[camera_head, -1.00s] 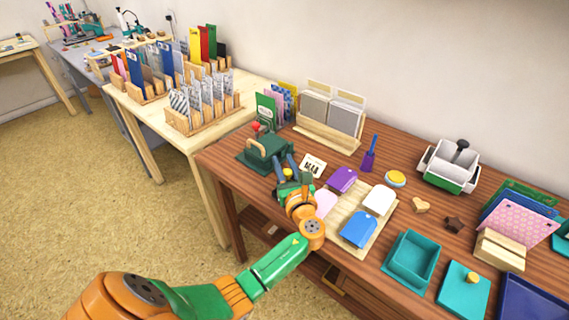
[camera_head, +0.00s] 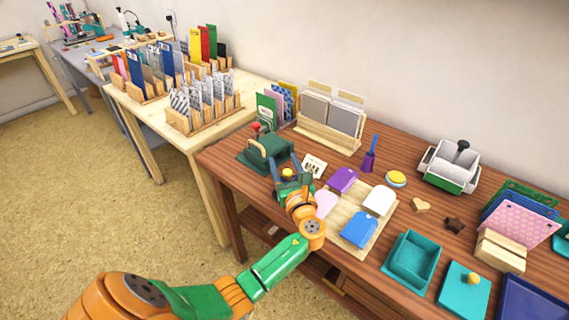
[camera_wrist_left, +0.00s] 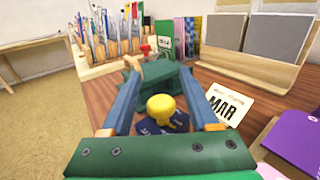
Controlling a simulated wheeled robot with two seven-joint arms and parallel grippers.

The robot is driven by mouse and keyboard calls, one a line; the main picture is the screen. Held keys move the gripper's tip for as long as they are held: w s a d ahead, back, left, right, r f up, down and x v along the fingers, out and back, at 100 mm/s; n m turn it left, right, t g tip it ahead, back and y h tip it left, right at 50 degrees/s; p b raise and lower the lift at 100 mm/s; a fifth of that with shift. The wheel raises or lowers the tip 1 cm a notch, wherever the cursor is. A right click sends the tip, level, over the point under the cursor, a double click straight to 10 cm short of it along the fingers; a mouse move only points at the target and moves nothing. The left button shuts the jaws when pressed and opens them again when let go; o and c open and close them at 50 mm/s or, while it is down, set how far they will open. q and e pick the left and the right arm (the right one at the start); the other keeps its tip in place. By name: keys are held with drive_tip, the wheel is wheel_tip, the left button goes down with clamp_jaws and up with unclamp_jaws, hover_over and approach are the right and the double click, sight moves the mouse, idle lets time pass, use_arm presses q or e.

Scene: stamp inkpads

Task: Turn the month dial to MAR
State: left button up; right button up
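The month dial's yellow knob (camera_head: 288,173) is mostly hidden by my left gripper in the head view. In the left wrist view the yellow knob (camera_wrist_left: 162,104) stands on a dark blue plate (camera_wrist_left: 150,128) with small pale lettering, too small to read. My left gripper (camera_head: 285,163) is open. Its two blue fingers are apart on either side of the knob, with gaps showing, in the wrist view (camera_wrist_left: 163,97). A white card (camera_wrist_left: 222,104) reading MAR leans just right of the dial; it also shows in the head view (camera_head: 314,166). My right gripper is not in view.
A green press (camera_head: 270,152) with a wooden handle stands just behind the dial. A wooden board (camera_head: 343,228) with coloured pads lies to the right. A purple stamp (camera_head: 369,160) and a yellow-topped round pad (camera_head: 396,179) stand farther right.

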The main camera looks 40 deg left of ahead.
sight(289, 176)
use_arm(q)
drive_tip(key=v, duration=0.7)
drive_tip(key=shift+d, duration=0.1)
